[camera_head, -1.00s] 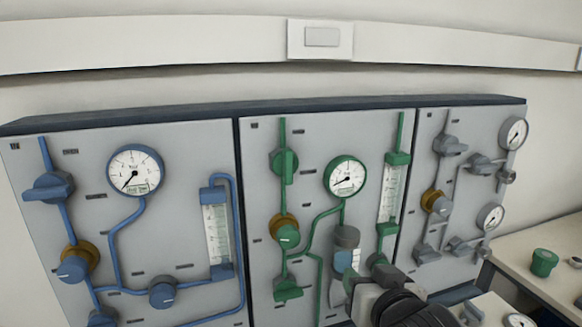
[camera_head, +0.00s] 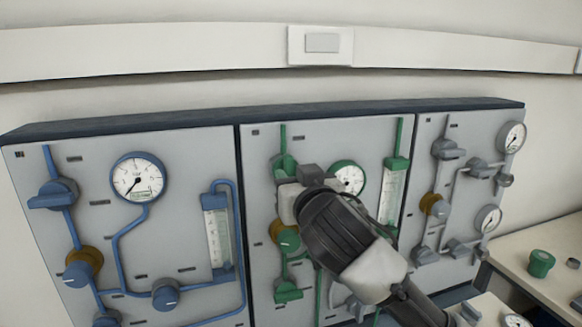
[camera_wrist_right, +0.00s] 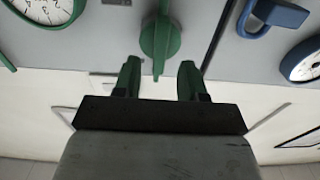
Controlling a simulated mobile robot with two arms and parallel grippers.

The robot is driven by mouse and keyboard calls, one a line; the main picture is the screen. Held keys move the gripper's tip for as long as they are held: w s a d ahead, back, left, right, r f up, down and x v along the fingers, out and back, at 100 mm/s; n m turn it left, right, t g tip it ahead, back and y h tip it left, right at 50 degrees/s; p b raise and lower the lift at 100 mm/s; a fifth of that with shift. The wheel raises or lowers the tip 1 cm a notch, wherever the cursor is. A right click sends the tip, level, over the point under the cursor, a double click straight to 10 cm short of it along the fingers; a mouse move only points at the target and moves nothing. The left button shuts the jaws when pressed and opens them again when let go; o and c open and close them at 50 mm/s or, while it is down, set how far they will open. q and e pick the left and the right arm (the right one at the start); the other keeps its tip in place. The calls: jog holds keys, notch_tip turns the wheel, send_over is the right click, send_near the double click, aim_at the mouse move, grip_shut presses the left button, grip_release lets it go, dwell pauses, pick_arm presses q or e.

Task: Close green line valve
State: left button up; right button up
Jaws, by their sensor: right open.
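The green line valve (camera_head: 284,163) is at the top left of the middle panel in the head view, its lower part hidden by my right gripper (camera_head: 290,195). In the right wrist view the valve's green handle (camera_wrist_right: 160,38) points straight toward my gripper, in line with the picture's vertical. My right gripper is open in the right wrist view (camera_wrist_right: 159,77), its two fingertips apart on either side of the handle's near end. I cannot tell whether they touch it. My left gripper is not in view.
A green gauge (camera_head: 350,178) is just right of my right gripper. Below it are a brass-and-green regulator (camera_head: 287,238) and another green valve (camera_head: 288,291). A blue-line panel (camera_head: 190,150) stands to the left and a grey-line panel (camera_head: 465,130) to the right.

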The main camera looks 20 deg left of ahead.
aim_at(289, 172)
jog(key=shift+p+x, duration=0.3)
jog(key=shift+x, duration=1.2)
grip_shut()
